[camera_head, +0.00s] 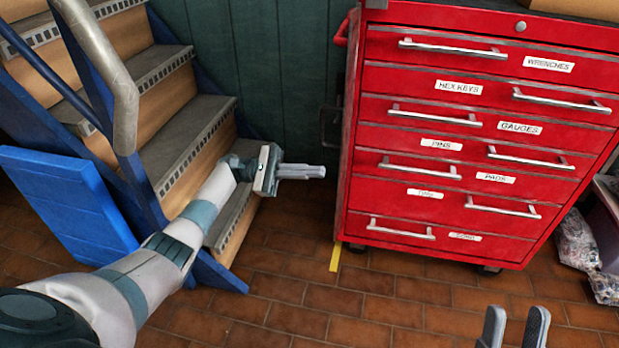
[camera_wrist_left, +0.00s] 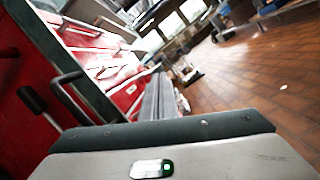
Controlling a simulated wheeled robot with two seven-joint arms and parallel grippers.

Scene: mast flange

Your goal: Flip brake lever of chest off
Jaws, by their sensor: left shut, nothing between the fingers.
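The red tool chest (camera_head: 480,120) stands at the right in the head view, with labelled drawers and silver handles facing me. My left gripper (camera_head: 322,171) is shut and empty, left of the chest and apart from its side, above the floor. In the left wrist view a black-gripped lever (camera_wrist_left: 32,99) and a black bar handle (camera_wrist_left: 65,88) show on the chest's red side. I cannot tell for sure that this lever is the brake lever. Dark hardware (camera_head: 331,122) on that side shows faintly in the head view. My right gripper (camera_head: 516,326) is open and empty at the bottom right.
Steps (camera_head: 185,140) with blue sides and a grey handrail (camera_head: 105,70) stand left, close to my left arm. A green wall (camera_head: 280,75) is behind. A yellow strip (camera_head: 335,257) lies by the chest's lower left corner. The brick floor (camera_head: 370,300) in front is clear.

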